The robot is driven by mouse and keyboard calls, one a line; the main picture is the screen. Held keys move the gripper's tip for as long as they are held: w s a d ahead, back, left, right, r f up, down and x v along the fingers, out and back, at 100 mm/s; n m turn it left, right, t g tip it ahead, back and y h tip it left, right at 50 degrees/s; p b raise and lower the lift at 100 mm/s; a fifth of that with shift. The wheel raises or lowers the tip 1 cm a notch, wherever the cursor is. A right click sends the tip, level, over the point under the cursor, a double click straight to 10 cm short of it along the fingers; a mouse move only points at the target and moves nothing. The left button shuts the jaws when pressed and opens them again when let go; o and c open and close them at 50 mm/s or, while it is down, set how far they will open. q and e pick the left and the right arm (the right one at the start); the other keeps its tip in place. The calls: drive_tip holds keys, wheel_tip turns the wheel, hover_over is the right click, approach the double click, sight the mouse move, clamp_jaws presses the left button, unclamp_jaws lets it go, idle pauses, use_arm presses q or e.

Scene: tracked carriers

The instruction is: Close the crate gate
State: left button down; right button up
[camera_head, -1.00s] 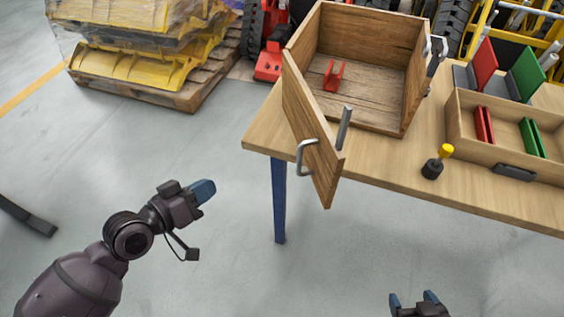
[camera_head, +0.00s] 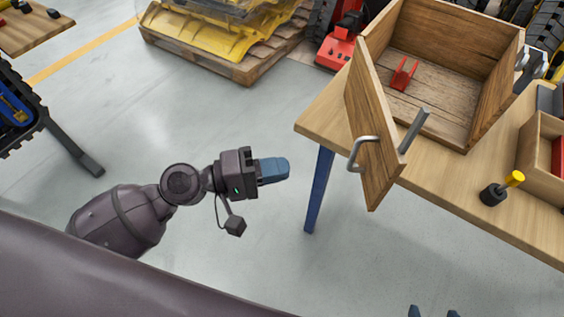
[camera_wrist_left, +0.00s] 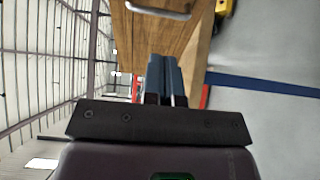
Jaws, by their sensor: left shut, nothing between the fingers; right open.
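The wooden crate (camera_head: 497,92) stands on the table with its front side open. Its gate (camera_head: 376,125) is swung open and sticks out past the table's front edge, with a grey handle (camera_head: 360,152) on its outer face. The gate (camera_wrist_left: 140,45) and its handle (camera_wrist_left: 160,11) also show in the left wrist view. My left gripper (camera_head: 274,170) is shut and empty, left of the gate and apart from it in the head view. Its blue fingers (camera_wrist_left: 163,75) point toward the gate panel. My right gripper (camera_head: 433,312) is open; only its fingertips show at the bottom edge.
A red piece (camera_head: 403,74) lies inside the crate. The table (camera_head: 450,195) also holds a yellow-and-black tool (camera_head: 500,188) and a wooden tray (camera_head: 540,148). A blue table leg (camera_head: 319,190) stands below the corner.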

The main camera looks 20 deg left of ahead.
sight(351, 157)
use_arm(q)
drive_tip(key=p+x, duration=0.2)
drive_tip(key=x, duration=0.9)
drive_tip(key=shift+w+d+p, duration=0.15)
drive_tip(key=shift+d+p, duration=0.1)
drive_tip(key=shift+p, duration=0.05)
